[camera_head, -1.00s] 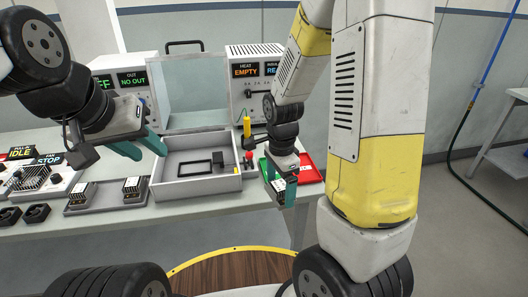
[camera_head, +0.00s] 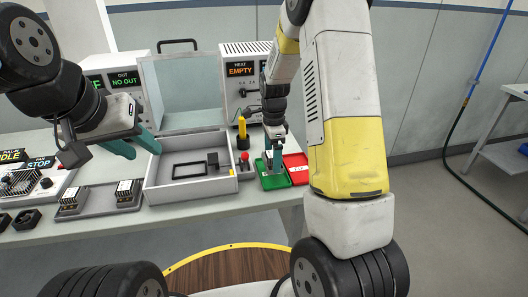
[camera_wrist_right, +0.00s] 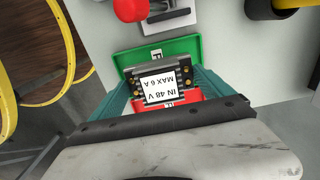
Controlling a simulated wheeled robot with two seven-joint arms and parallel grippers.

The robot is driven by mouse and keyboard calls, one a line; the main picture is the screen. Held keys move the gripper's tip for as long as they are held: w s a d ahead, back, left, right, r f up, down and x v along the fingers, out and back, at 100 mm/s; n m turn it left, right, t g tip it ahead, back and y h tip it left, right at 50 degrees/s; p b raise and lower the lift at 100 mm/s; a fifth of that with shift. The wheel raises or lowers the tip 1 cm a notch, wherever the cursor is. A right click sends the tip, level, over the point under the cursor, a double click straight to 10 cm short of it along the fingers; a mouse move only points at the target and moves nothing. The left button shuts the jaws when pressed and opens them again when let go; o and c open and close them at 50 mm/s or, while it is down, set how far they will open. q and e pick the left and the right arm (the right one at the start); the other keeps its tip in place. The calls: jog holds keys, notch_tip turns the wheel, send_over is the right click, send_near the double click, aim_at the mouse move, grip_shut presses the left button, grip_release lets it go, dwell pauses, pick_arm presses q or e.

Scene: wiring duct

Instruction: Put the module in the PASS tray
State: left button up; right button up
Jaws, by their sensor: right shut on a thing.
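My right gripper (camera_head: 272,160) is shut on the module (camera_wrist_right: 158,82), a dark block with a white label reading "IN 48 V MAX 6 A". In the head view the gripper's fingers hide most of the module. The gripper is over the green tray (camera_head: 276,184), with its fingers pointing down. I cannot tell whether the module touches the tray floor. The red tray (camera_head: 299,175) lies just to the right. The tray labels are too small to read surely. My left gripper (camera_head: 135,146) is open and empty, above the bench at left.
A grey box (camera_head: 190,196) with a black frame inside stands left of the trays. A rack (camera_head: 98,200) holding two modules is further left. The heat unit (camera_head: 232,90) is behind.

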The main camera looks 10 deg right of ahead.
jog(key=shift+f, duration=1.75)
jog(key=shift+f, duration=0.15)
jog(key=o, duration=1.4)
